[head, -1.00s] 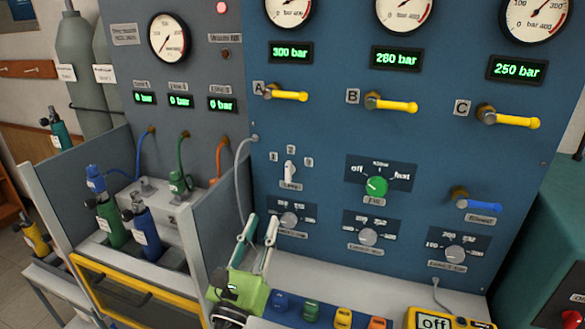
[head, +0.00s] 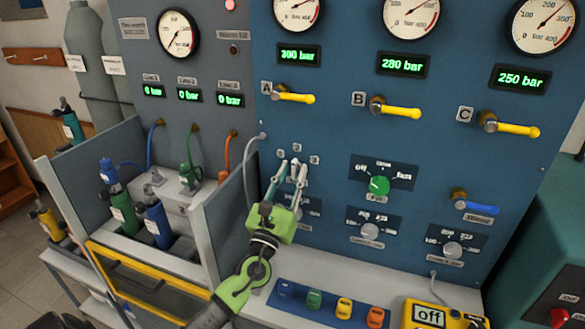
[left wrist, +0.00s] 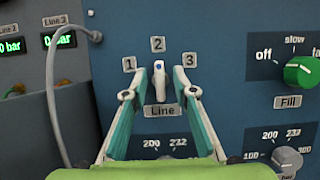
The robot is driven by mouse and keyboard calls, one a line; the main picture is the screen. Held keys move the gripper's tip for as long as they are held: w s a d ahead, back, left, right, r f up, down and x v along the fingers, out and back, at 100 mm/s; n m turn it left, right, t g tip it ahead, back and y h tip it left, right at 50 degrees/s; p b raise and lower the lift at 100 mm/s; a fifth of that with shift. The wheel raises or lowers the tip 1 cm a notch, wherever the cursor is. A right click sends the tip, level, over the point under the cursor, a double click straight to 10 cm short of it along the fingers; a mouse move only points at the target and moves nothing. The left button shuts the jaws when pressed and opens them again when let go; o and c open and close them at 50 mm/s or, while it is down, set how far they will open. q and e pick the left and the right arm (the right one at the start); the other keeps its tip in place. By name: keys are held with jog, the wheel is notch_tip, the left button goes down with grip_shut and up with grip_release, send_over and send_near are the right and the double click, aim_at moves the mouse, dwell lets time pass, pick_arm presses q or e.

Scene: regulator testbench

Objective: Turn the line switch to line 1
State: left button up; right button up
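The line switch (left wrist: 159,82) is a white lever with a blue mark, above a plate reading Line. It points up at label 2 (left wrist: 158,44), with label 1 (left wrist: 129,64) to the left and label 3 (left wrist: 190,59) to the right. My left gripper (left wrist: 160,93) is open, with one finger on each side of the switch; I cannot tell whether either finger touches it. In the head view the left gripper (head: 288,166) is in front of the blue panel and mostly hides the switch. My right gripper is not in view.
The green fill knob (head: 379,186) is right of the switch. Grey knobs (head: 370,231) are below it. Yellow valve handles (head: 296,98) are above. A grey hose (head: 249,170) hangs to the left. Coloured blocks (head: 314,299) lie on the bench below.

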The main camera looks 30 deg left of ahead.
pick_arm(q)
jog(key=shift+w+r, duration=0.1)
jog(key=shift+w, duration=0.15)
grip_shut()
